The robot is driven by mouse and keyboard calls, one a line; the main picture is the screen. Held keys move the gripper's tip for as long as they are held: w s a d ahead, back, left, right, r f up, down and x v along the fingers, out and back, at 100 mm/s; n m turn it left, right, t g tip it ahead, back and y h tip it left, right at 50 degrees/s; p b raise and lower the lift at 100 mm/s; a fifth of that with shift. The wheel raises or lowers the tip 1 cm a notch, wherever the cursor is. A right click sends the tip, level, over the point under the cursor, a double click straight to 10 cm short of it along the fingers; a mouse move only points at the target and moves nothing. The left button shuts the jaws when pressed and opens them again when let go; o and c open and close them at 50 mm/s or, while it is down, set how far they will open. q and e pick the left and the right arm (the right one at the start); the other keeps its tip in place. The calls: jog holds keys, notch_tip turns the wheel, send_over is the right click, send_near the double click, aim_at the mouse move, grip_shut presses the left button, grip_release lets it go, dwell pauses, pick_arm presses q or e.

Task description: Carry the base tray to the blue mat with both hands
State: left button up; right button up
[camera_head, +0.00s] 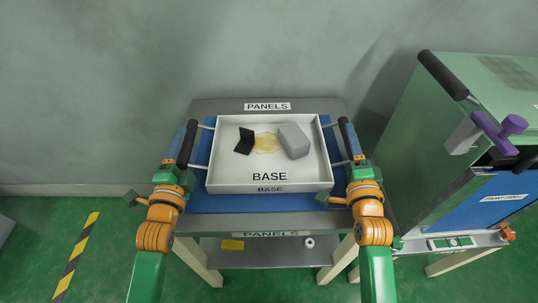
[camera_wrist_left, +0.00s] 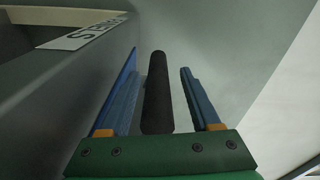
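The white base tray (camera_head: 230,182), marked BASE, is level over the blue mat (camera_head: 250,203) on the grey table. I cannot tell whether it touches the mat. It has a black bar handle on each side. My left gripper (camera_head: 180,143) is at the left handle (camera_head: 187,142). In the left wrist view the handle (camera_wrist_left: 157,95) stands between the two blue fingers, with gaps showing on both sides. My right gripper (camera_head: 350,142) is at the right handle (camera_head: 351,138); its finger gap is too small to judge.
The tray holds a black angled piece (camera_head: 244,141), a yellow patch (camera_head: 266,143) and a grey block (camera_head: 294,141). The grey table (camera_head: 225,106) has a PANELS label. A green cabinet (camera_head: 440,130) with a purple part (camera_head: 498,132) stands at the right.

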pick_arm(q)
jog(key=s, duration=1.2)
jog(key=shift+a, duration=0.35)
pick_arm(e)
jog(key=shift+s, duration=0.1)
jog(key=s, duration=1.2)
jog(key=shift+a, duration=0.35)
pick_arm(q)
notch_tip(320, 180, up, 7)
jog(key=p, duration=0.8)
pick_arm(e)
notch_tip(320, 180, up, 8)
